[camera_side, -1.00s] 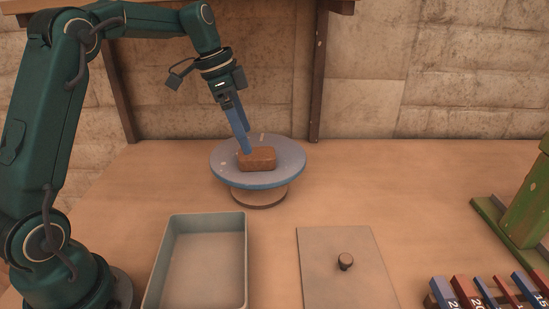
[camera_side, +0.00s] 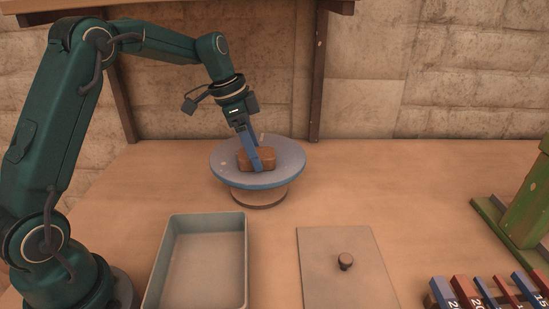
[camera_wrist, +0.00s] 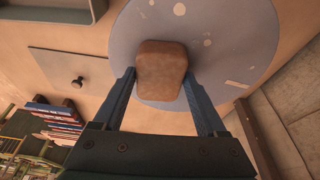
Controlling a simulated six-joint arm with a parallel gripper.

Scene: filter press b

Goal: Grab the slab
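The slab (camera_side: 269,159), a brown block with rounded edges, lies flat on the round blue-grey turntable (camera_side: 225,172). In the wrist view the slab (camera_wrist: 162,60) sits between the two blue fingers. My gripper (camera_side: 257,157) is down at the slab, with one finger on its near side, partly covering it in the side view. In the wrist view the fingertips of my gripper (camera_wrist: 159,75) straddle the slab, close to its two sides. Firm contact cannot be made out. The slab rests on the turntable.
An open grey tray (camera_side: 240,260) stands in front of the turntable. A flat grey lid with a knob (camera_side: 345,262) lies to its right. Numbered blue and red blocks (camera_side: 480,292) and a green frame (camera_side: 525,205) are at the right. The table right of the turntable is clear.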

